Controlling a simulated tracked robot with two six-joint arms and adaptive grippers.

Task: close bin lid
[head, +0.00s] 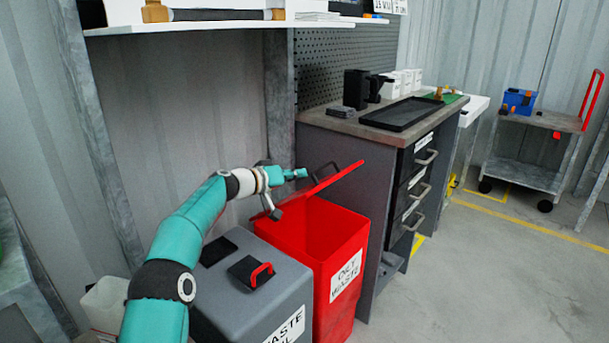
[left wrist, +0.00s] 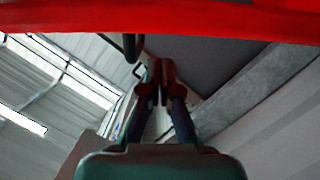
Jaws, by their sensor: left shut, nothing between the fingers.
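The red bin (head: 318,262) labelled "OILY WASTE" stands beside the drawer bench. Its red lid (head: 345,172) is raised at a tilt, leaving the top open. A dark loop handle (head: 324,172) shows at the lid. My left gripper (head: 304,173) is shut and empty behind the lid, close to the handle. In the left wrist view the closed fingers (left wrist: 160,72) point toward the red lid (left wrist: 170,17), which crosses the top of the picture. A dark curved bar (left wrist: 130,45) is beside them. I cannot tell whether the fingers touch the lid. My right gripper is not in view.
A grey waste bin (head: 262,300) with a red handle stands left of the red bin, under my left arm. The drawer bench (head: 375,128) is close on the right. A white shelf (head: 220,26) overhangs behind. The floor (head: 480,270) at right is clear.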

